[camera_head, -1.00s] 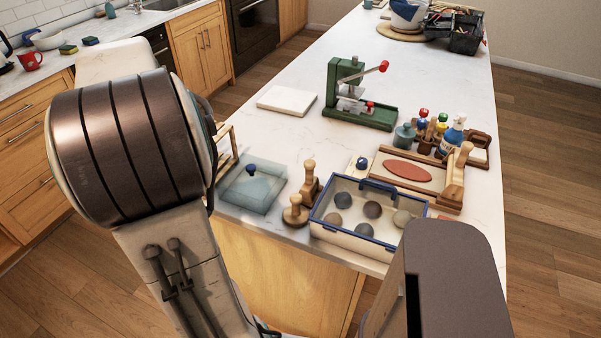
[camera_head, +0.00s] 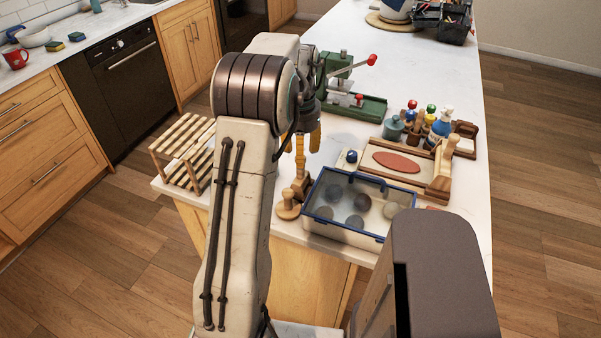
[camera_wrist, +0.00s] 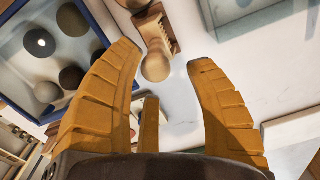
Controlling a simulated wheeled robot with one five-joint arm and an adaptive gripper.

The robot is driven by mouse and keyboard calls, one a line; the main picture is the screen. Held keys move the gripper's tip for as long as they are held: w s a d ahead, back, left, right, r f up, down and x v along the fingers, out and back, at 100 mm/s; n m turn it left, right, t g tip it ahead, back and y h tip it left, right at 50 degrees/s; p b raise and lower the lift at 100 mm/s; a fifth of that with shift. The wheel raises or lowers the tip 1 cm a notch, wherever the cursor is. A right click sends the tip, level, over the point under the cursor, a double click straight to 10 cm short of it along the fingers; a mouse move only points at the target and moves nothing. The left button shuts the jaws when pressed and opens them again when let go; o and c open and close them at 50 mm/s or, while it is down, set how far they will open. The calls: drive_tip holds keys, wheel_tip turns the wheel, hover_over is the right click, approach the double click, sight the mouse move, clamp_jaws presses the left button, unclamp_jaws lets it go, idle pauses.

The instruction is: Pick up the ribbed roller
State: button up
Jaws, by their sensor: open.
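A wooden tool with a round knob and a ribbed side, apparently the ribbed roller (camera_wrist: 156,38), stands on the counter at the top middle of the wrist view. In the head view it (camera_head: 301,187) is partly hidden by my arm and gripper, left of the blue-rimmed box. My gripper (camera_head: 308,146) points down above it. In the wrist view, my gripper's (camera_wrist: 168,55) orange fingers are spread apart and empty, with the knob between and just beyond their tips. I cannot tell the exact height gap.
A blue-rimmed box (camera_head: 375,236) of clay balls stands close on the right. A second wooden tool (camera_head: 288,207) is close by, nearer the counter's front edge. A slatted wooden rack (camera_head: 184,142) is left, a green press (camera_head: 366,107) behind. A clear-topped container (camera_wrist: 240,12) shows in the wrist view.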

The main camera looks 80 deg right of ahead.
sight(301, 170)
drive_tip(key=f, duration=0.4)
drive_tip(key=shift+a+f+p, duration=0.15)
drive_tip(key=shift+a+p, duration=0.15)
drive_tip(key=shift+p, duration=0.1)
drive_tip(key=shift+f, duration=0.7)
clamp_jaws()
